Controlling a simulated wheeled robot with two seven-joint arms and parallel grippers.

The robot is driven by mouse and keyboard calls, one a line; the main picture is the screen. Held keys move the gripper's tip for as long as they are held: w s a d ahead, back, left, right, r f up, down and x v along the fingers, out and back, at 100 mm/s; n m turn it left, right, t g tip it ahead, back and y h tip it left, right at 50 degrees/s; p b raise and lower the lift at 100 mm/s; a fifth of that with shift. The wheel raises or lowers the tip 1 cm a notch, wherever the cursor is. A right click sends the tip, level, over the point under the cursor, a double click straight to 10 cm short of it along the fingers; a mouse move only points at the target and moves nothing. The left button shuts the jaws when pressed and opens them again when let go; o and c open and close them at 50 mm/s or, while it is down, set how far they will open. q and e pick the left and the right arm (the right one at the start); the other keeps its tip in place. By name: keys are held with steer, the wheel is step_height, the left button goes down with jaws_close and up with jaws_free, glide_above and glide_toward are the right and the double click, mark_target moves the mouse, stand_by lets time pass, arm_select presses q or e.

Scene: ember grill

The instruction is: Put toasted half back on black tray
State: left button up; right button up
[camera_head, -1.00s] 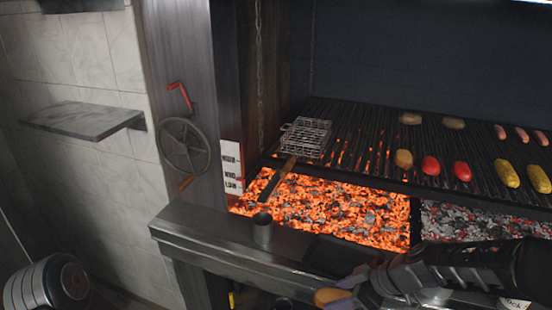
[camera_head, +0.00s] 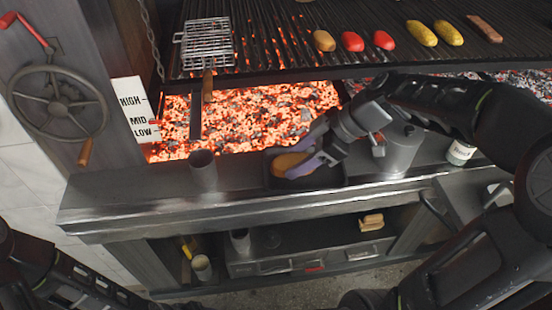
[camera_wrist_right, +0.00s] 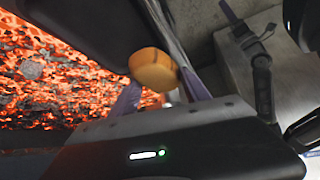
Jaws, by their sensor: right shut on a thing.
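The toasted half (camera_head: 288,163) is a rounded, golden-brown bun piece. My right gripper (camera_head: 300,163) is shut on it, and the wrist view shows the toasted half (camera_wrist_right: 153,68) between the two purple-grey fingers. The black tray (camera_head: 325,179) lies on the steel ledge in front of the coals. The gripper and toasted half are over the tray's left part in the head view. I cannot tell whether the toasted half touches the tray. My left arm shows at the lower left, but its gripper is not visible.
A metal cup (camera_head: 203,170) stands left of the tray and a steel canister (camera_head: 399,150) stands right of it. A bottle (camera_head: 461,151) is farther right. Glowing coals (camera_head: 245,118) and the grill grate lie behind. Bread (camera_head: 371,221) sits on the shelf below.

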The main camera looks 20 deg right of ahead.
steer(key=shift+s+a, duration=0.25)
steer(key=shift+s, duration=0.05)
steer(key=shift+a, duration=0.2)
steer(key=shift+s+d, duration=0.2)
steer(key=shift+s, duration=0.05)
steer(key=shift+w+a, duration=0.15)
steer(key=shift+a, duration=0.05)
steer(key=p, duration=0.2)
glide_above(250, 188)
steer(key=f, duration=0.5)
steer(key=shift+s+d+f, duration=0.1)
steer(key=shift+s+d, duration=0.2)
steer(key=shift+d, duration=0.05)
steer(key=shift+w+a+f, duration=0.25)
arm_select(q)
steer(key=shift+w+a+r, duration=0.1)
steer(key=shift+w+r, duration=0.1)
steer(key=shift+r, duration=0.9)
